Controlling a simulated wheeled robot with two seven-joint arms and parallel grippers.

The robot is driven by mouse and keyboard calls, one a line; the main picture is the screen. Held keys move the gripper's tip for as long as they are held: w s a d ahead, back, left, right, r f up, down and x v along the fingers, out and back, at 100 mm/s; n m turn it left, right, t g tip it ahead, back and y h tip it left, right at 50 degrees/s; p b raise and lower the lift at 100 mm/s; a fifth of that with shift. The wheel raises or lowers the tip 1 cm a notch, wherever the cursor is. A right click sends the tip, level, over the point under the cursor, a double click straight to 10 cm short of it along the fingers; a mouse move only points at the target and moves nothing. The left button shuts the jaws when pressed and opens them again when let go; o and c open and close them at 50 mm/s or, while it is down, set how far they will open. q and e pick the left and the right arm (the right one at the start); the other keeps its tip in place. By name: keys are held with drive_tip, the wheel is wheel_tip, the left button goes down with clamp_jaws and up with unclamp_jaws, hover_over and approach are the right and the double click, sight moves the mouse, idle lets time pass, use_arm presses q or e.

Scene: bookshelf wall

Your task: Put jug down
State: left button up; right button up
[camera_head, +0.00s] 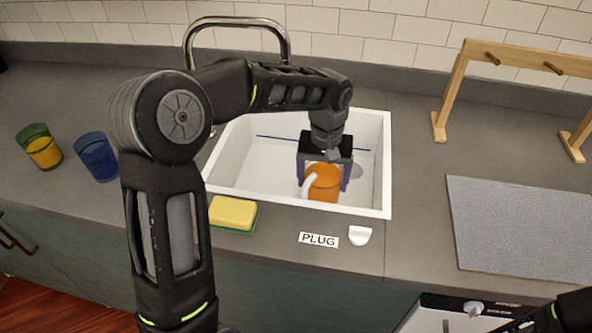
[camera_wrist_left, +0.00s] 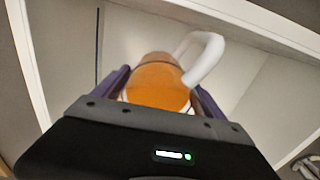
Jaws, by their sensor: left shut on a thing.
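An orange jug (camera_head: 323,183) with a white handle is inside the white sink (camera_head: 235,172), towards its front right. My left gripper (camera_head: 324,176) reaches down over the sink with its purple fingers on both sides of the jug, shut on it. In the left wrist view the jug (camera_wrist_left: 157,85) sits between the fingers of my left gripper (camera_wrist_left: 160,92), its white handle at the upper right. I cannot tell whether the jug's base touches the sink floor. Only a dark part of my right arm shows at the bottom right of the head view; its gripper is not seen.
A faucet (camera_head: 237,22) arches behind the sink. A yellow-green sponge (camera_head: 232,213), a PLUG label (camera_head: 318,240) and a white knob (camera_head: 359,235) lie along the front. Two cups, green-yellow (camera_head: 42,150) and blue (camera_head: 97,158), stand left. A wooden rack (camera_head: 452,90) and grey mat (camera_head: 520,225) are right.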

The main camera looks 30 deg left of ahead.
sight(333, 186)
use_arm(q)
drive_tip(key=d+m, duration=0.1)
drive_tip(key=m, duration=0.1)
drive_tip(key=d+f+m, duration=0.1)
drive_tip(key=shift+w+d+f+m, duration=0.1)
drive_tip(key=shift+d+f+m, duration=0.05)
drive_tip(key=shift+d+m, duration=0.25)
